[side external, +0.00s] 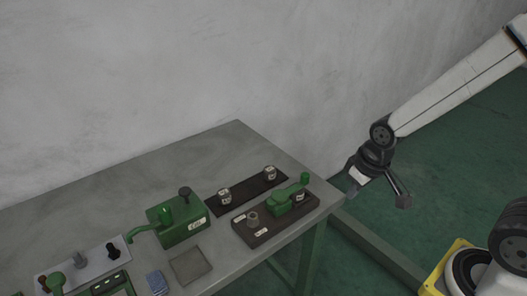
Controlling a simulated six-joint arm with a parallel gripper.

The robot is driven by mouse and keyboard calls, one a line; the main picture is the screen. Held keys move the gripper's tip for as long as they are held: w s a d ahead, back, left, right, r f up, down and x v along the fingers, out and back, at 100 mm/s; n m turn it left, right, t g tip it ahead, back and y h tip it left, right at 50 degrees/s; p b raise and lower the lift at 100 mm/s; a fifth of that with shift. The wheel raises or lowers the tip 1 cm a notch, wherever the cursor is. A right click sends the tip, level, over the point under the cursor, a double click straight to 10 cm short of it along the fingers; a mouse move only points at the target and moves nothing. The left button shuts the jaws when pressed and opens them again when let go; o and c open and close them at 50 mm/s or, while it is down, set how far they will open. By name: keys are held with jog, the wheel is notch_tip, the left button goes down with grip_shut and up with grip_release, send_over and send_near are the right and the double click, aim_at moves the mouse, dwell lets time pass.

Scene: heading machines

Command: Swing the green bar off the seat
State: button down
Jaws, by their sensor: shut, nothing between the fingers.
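The green bar (288,204) lies across a dark brown base block (262,234) near the table's right end. A round green knob (304,179) stands at its right, far end. A small labelled light part stands close beside the bar. A grey round post (252,218) stands on the left part of the same block. The seat under the bar cannot be made out. My gripper (354,189) is shut and empty, in the air to the right of the block and apart from it.
A dark strip with two labelled cylinders (247,189) lies behind the block. A green box with a lever (181,224) stands left of it. A flat grey plate (190,266), a blue item (157,283) and other devices are further left. The grey table (120,193) stands near the wall.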

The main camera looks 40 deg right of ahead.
jog(key=w+d+r+m+g, duration=0.1)
jog(key=w+d+r+g, duration=0.1)
jog(key=w, duration=1.1)
jog(key=w+d+r+g, duration=0.2)
jog(key=w+g, duration=0.1)
jog(key=w, duration=0.9)
jog(key=shift+w+m, duration=0.4)
jog(key=shift+r, duration=0.1)
jog(key=shift+s+a+f, duration=0.15)
jog(key=shift+s+f, duration=0.85)
jog(key=shift+f, duration=0.75)
jog(key=shift+s+a+f, duration=0.15)
jog(key=shift+s+f, duration=0.85)
jog(key=shift+f, duration=0.75)
jog(key=shift+s+a+f, duration=0.15)
jog(key=shift+s+f, duration=0.85)
jog(key=shift+f, duration=0.75)
